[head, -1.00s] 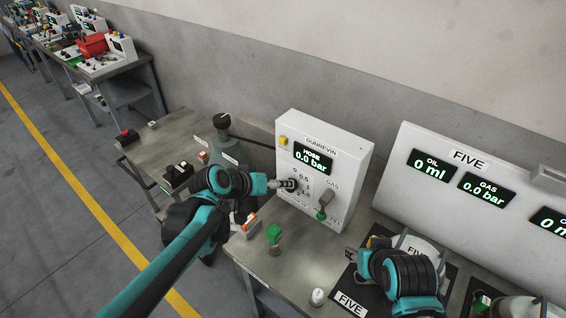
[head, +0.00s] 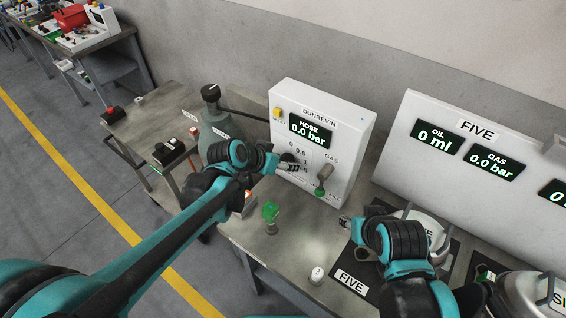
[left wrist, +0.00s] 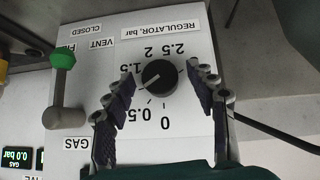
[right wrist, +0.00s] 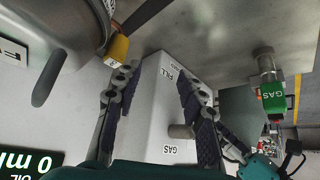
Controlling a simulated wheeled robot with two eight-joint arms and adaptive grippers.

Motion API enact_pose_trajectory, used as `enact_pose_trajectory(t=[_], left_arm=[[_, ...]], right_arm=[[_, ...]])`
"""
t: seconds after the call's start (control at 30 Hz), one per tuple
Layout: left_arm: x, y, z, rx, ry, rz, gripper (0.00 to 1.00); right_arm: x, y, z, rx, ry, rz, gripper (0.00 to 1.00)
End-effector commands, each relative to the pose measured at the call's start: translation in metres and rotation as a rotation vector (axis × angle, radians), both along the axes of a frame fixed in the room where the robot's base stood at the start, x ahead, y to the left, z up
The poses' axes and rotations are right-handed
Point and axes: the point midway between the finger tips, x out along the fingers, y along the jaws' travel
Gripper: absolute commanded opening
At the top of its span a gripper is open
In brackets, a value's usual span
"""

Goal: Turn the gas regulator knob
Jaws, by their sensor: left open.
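The regulator knob (left wrist: 160,76) is round and black, set in a numbered dial on a white panel (left wrist: 80,130). In the head view this gripper (head: 291,165) covers most of the knob. The panel's HOSE display (head: 311,131) reads 0.0 bar. My right gripper (right wrist: 158,80) is open and empty, and hangs over the bench (head: 285,245).
A grey gas lever (head: 323,178) with a green tip sits right of the dial. A green-topped fitting (head: 271,212) and a white knob (head: 317,274) stand on the bench. A wider panel marked FIVE (head: 450,155) stands to the right. A grey cylinder (head: 212,125) stands to the left.

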Motion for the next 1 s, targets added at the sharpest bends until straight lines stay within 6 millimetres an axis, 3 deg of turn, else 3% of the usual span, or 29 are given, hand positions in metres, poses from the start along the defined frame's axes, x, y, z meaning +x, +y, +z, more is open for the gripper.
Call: enact_pose_trajectory(t=[0.17,0.3,0.37,0.77,1.0], left_arm=[[0.0000,0.0001,0.0005,0.000,0.000,0.000,0.56],[0.0000,0.0001,0.0005,0.000,0.000,0.000,0.20],[-0.0001,0.0001,0.0004,0.000,0.000,0.000,0.07],[-0.0011,-0.0013,0.0009,0.040,-0.029,-0.003,0.06],[-0.0029,-0.0038,0.0011,0.163,-0.119,-0.004,0.06]], right_arm=[[0.0000,0.0000,0.0006,0.000,0.000,0.000,0.40],[0.0001,0.0000,0.0006,0.000,0.000,0.000,0.40],[0.0001,0.0000,0.0006,0.000,0.000,0.000,0.40],[0.0000,0.0000,0.0029,0.000,0.000,0.000,0.40],[0.0000,0.0000,0.0075,0.000,0.000,0.000,0.40]])
